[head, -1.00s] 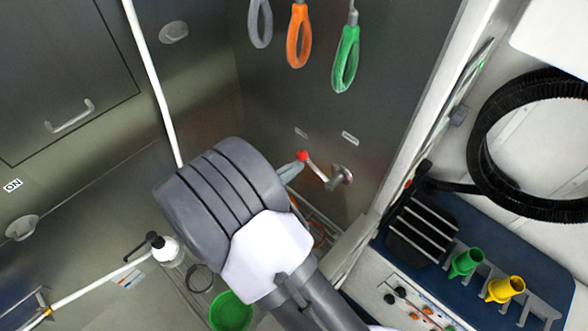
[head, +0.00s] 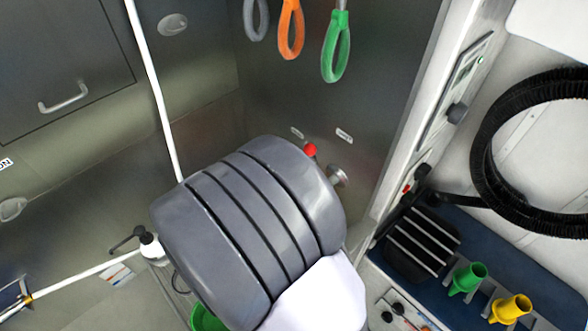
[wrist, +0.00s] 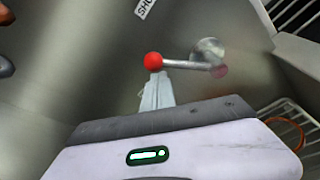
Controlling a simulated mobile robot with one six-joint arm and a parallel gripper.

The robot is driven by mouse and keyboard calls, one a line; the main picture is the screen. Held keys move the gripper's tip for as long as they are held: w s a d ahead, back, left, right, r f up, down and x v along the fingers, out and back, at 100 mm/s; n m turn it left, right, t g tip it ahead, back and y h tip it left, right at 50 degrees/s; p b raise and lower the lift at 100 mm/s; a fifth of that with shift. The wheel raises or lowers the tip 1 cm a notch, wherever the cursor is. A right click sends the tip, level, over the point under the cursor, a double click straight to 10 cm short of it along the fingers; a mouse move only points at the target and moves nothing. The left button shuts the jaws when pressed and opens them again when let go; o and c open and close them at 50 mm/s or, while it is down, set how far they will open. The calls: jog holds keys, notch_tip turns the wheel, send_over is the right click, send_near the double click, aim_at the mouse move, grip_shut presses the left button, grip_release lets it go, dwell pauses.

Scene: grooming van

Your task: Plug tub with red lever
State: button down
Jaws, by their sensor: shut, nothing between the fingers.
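The red-knobbed lever (head: 310,150) is on the dark steel wall of the tub (head: 270,100) in the head view. Its round metal pivot (head: 338,175) is to the lower right of the knob. In the wrist view the lever's red knob (wrist: 152,61) is at the left end of a metal rod, with the pivot at its right. My gripper (wrist: 155,80) is shut and empty, its fingertips just below the knob. I cannot tell whether they touch it. In the head view my arm hides the gripper and most of the rod. No drain or plug is visible.
Grey, orange and green loops (head: 336,50) hang above the lever. A white pump bottle (head: 151,246) stands left of my arm, and a green container (head: 208,320) is partly hidden below. At right are a black hose (head: 490,130) and green and yellow nozzles (head: 510,308).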

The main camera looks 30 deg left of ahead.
jog(key=d+m+b, duration=0.1)
jog(key=m+b, duration=0.1)
jog(key=s+d+r+m+b, duration=0.1)
jog(key=d+b, duration=0.1)
jog(key=b, duration=0.1)
jog(key=d+r+m+t+y+b, duration=0.1)
jog(key=m+b, duration=0.1)
jog(key=b, duration=0.1)
jog(key=shift+s+d+m, duration=0.15)
jog(key=shift+d+m, duration=0.05)
jog(key=shift+m, duration=0.1)
jog(key=shift+r, duration=0.1)
